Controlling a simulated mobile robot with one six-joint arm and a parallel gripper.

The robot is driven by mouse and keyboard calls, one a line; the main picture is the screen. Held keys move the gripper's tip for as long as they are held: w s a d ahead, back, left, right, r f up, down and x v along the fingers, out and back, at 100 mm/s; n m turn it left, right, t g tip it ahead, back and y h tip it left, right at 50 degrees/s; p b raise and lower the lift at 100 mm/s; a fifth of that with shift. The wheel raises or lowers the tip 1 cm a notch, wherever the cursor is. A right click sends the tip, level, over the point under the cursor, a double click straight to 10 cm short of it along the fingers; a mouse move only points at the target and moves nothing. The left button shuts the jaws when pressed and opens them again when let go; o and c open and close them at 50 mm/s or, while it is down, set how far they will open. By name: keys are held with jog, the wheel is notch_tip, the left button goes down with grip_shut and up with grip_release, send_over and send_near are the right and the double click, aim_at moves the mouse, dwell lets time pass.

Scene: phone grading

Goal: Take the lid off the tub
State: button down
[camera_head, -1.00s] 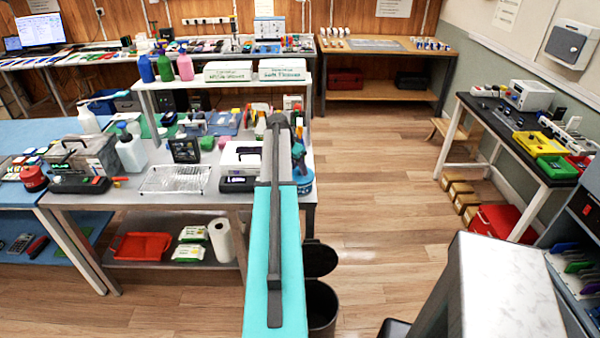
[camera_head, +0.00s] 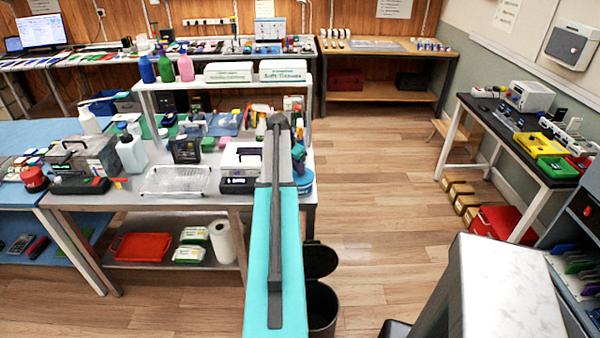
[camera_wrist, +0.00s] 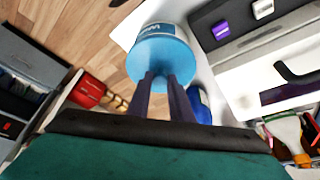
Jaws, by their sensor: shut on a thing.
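The tub (camera_wrist: 160,28) has a white and blue label band and stands on the pale bench top in the wrist view. Its round light-blue lid (camera_wrist: 150,52) faces my camera. My gripper (camera_wrist: 162,80) is over the lid, its two dark fingers shut on it. I cannot tell whether the lid is seated on the tub or slightly raised. In the head view my own arm hides most of this spot, and only a bit of blue shows at the bench's right end.
A white box (camera_head: 242,158) stands left of my arm on the bench. A wire rack (camera_head: 178,180) lies farther left. A black bin (camera_head: 322,305) with its lid up stands on the floor right of my arm. Open wooden floor lies to the right.

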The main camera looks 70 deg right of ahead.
jog(key=shift+r, duration=0.15)
jog(key=shift+r+b, duration=0.95)
jog(key=shift+r, duration=0.4)
jog(key=w+a+r+b, duration=0.1)
jog(key=w+a+b, duration=0.1)
jog(key=a, duration=0.5)
jog(key=w+a+r+b, duration=0.1)
jog(key=w+a+b, duration=0.1)
jog(key=w+a, duration=0.2)
jog(key=a, duration=0.3)
jog(key=shift+w+a+b, duration=0.2)
jog(key=shift+a+b, duration=0.15)
